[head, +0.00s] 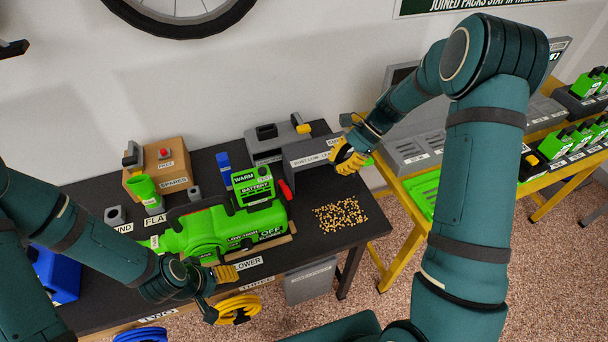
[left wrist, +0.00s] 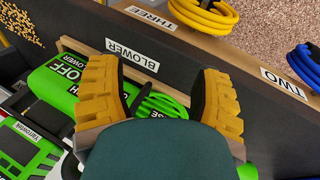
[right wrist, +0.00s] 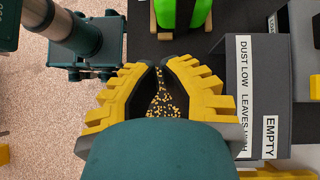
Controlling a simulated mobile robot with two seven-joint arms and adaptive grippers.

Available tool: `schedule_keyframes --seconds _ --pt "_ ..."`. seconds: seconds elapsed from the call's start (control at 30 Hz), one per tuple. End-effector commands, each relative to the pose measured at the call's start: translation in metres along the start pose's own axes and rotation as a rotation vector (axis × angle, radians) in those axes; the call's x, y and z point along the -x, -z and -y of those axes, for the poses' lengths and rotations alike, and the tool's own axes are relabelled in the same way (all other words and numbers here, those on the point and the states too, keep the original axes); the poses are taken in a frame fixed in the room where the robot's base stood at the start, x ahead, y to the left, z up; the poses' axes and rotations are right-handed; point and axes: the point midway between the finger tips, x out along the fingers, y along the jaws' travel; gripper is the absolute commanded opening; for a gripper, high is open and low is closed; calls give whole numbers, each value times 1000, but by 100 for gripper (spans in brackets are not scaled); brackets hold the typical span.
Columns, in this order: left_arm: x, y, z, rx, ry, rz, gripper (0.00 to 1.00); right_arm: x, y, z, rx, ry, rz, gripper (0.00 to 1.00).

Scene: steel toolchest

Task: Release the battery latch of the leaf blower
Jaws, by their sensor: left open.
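The green leaf blower (head: 205,228) lies on the dark bench, with a battery (head: 252,186) labelled WARM at its right end. A red piece (head: 286,190) shows beside the battery; I cannot tell whether it is the latch. My left gripper (head: 219,286) is at the bench's front edge, in front of the blower. In the left wrist view it is open and empty (left wrist: 162,75), with part of the blower (left wrist: 60,85) beyond its fingers. My right gripper (head: 349,158) is above the bench's right end, apart from the blower. In the right wrist view its fingertips (right wrist: 162,66) meet with nothing between them.
Yellow pellets (head: 340,215) lie right of the blower. A grey bin (head: 312,158) labelled DUST LOW stands behind them. A yellow cable coil (head: 238,309) hangs at the front edge. A yellow-framed table (head: 415,215) stands right.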

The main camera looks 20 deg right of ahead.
Motion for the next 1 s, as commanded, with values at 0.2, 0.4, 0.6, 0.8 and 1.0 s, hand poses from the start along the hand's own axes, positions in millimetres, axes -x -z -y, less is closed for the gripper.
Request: schedule_keyframes --seconds 0.2,0.4,0.6,0.8,1.0 --pt "3 0 -1 1 0 0 65 11 -7 3 -22 6 28 0" --pt "3 0 -1 1 0 0 65 -11 -7 2 -24 2 30 0" --pt "4 1 -1 1 0 -1 65 -50 -8 3 -23 1 30 0" --pt "4 1 -1 1 0 -1 65 -88 -9 2 -24 1 29 0" --pt "9 2 -3 1 -1 -1 65 -106 -30 4 -20 4 28 0"
